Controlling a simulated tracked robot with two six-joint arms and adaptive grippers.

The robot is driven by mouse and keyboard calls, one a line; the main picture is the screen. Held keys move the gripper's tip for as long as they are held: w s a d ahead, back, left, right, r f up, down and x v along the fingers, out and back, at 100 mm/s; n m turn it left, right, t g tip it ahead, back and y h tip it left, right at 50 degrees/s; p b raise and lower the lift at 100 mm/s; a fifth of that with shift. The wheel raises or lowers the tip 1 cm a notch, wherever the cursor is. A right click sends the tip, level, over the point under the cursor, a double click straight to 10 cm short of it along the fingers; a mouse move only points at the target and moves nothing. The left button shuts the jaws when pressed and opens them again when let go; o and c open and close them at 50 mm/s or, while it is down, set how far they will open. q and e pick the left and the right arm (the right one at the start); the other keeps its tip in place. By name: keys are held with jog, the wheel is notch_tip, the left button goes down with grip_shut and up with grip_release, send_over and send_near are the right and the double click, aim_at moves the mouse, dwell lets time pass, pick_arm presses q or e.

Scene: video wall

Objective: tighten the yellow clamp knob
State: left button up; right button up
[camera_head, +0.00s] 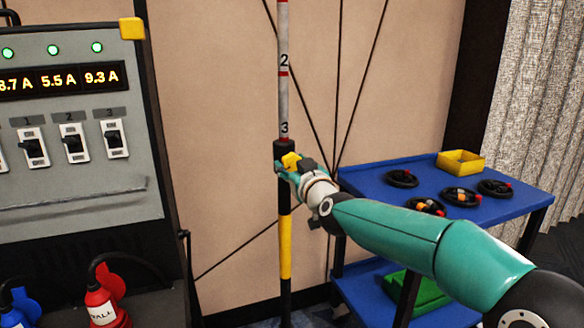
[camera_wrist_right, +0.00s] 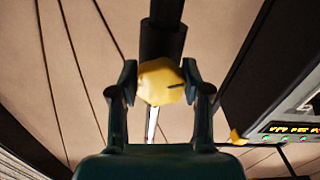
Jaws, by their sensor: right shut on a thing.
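The yellow clamp knob (camera_head: 290,160) sits on the black collar (camera_head: 284,149) of an upright pole with red and white bands and numbers. In the right wrist view the knob (camera_wrist_right: 161,82) is a rounded yellow piece with a dark mark on its face. My right gripper (camera_head: 287,168) reaches the knob from the right. Its two fingers (camera_wrist_right: 160,84) stand on either side of the knob and are shut on it. The fingers partly hide the knob in the head view. My left gripper is in neither view.
A blue cart (camera_head: 385,182) with several black coiled items and a yellow bin (camera_head: 460,162) stands right of the pole. A grey panel (camera_head: 70,190) with switches and lit displays stands at left, with a red extinguisher-like bottle (camera_head: 102,308) below. Dark cables cross the wall behind.

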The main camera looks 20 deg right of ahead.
jog(key=m+b, duration=0.1)
jog(key=m, duration=0.4)
jog(key=shift+f+m, duration=0.1)
jog(key=shift+m, duration=0.3)
jog(key=m+b, duration=0.2)
jog(key=m, duration=0.3)
jog(key=shift+a, duration=0.1)
jog(key=m+b, duration=0.1)
jog(key=m, duration=0.5)
jog(key=shift+m, duration=0.4)
jog(key=m+b, duration=0.1)
jog(key=m, duration=0.4)
jog(key=shift+f, duration=0.1)
jog(key=o, duration=1.2)
jog(key=shift+c, duration=0.2)
jog(key=shift+r, duration=0.2)
